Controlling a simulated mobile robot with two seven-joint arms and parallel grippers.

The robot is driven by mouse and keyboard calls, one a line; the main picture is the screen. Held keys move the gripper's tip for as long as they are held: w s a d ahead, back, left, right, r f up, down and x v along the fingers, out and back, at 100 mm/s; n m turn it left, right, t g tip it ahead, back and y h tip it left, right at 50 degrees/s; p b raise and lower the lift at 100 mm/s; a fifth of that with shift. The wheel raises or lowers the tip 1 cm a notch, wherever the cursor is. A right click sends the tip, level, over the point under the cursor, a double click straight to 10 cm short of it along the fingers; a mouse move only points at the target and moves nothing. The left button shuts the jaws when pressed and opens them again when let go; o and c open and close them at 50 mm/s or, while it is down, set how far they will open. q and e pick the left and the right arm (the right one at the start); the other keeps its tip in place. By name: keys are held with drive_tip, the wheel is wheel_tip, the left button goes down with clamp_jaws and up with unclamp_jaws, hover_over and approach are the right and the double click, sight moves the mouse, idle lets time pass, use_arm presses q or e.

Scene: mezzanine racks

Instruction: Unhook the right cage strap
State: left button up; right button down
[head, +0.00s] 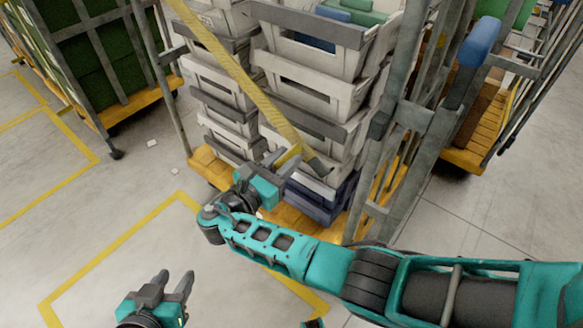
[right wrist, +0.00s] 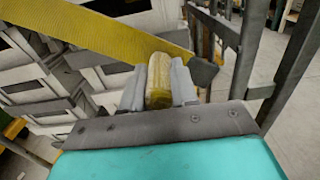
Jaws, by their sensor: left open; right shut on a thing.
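The yellow cage strap (head: 238,78) runs slantwise across the front of the cage trolley, from upper left to a dark end piece (head: 316,166) low by the right post. My right gripper (head: 284,160) is at this lower end, shut on a yellow rounded part of the strap. In the right wrist view the yellow part (right wrist: 158,82) sits between both fingers. The strap band (right wrist: 110,32) passes behind it to the dark end piece (right wrist: 203,72). Whether that end is still hooked to the post I cannot tell. My left gripper (head: 172,286) is open and empty, low over the floor.
Grey and white crates (head: 305,85) are stacked on the trolley's yellow base (head: 215,168), with dark blue crates (head: 320,200) low at right. A grey post (head: 385,130) stands at right. Other trolleys flank it, one with green contents (head: 90,65). Floor at left is mostly clear.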

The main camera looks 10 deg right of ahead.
drive_tip(key=shift+w+a+f+b, duration=0.25)
drive_tip(key=shift+w+f+b, duration=0.1)
drive_tip(key=shift+f+b, duration=0.2)
drive_tip(key=shift+w+a+f+b, duration=0.2)
drive_tip(key=shift+w+f+b, duration=0.2)
drive_tip(key=shift+b, duration=0.2)
drive_tip(key=shift+r, duration=0.1)
